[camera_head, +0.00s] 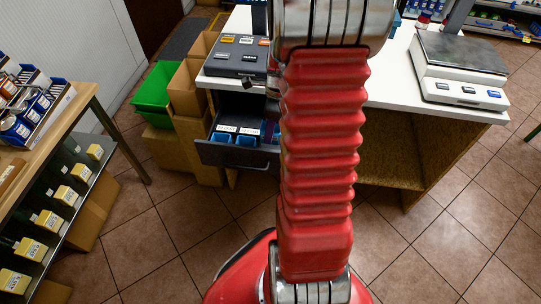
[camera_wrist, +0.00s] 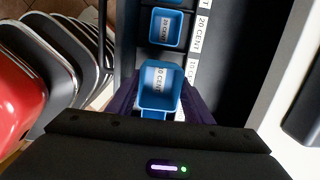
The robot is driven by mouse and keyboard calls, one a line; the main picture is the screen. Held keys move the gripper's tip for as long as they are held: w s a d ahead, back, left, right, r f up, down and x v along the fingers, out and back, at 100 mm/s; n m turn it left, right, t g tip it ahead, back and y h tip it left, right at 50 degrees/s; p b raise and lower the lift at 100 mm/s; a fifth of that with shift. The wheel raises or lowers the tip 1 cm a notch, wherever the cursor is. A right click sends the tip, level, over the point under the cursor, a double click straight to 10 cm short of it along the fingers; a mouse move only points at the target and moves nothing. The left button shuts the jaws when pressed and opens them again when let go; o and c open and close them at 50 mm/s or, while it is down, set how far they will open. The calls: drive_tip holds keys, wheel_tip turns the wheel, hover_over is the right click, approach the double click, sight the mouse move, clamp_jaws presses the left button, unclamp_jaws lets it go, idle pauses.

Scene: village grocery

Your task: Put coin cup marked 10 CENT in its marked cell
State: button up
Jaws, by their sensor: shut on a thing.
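A blue square coin cup (camera_wrist: 158,101) is between the purple fingers of my gripper (camera_wrist: 160,92) in the wrist view. My gripper is shut on it. The cup's label ends in "0 CENT"; its first digit is hard to read. The cup is over or in the dark drawer, near a partly hidden white label (camera_wrist: 192,71); I cannot tell whether it touches the drawer floor. Another blue cup, marked 20 CENT (camera_wrist: 167,27), sits in a cell beside a 20 CENT label (camera_wrist: 203,25).
The open drawer (camera_head: 236,158) under the cash register (camera_head: 238,56) shows blue cups and white labels. A scale (camera_head: 457,72) stands on the white counter. A green crate (camera_head: 156,87) and cardboard boxes are left of the drawer. A shelf with yellow packets is further left.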

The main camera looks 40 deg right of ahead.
drive_tip(key=shift+f, duration=3.1)
drive_tip(key=shift+f, duration=1.85)
drive_tip(key=shift+f, duration=0.1)
drive_tip(key=o, duration=1.1)
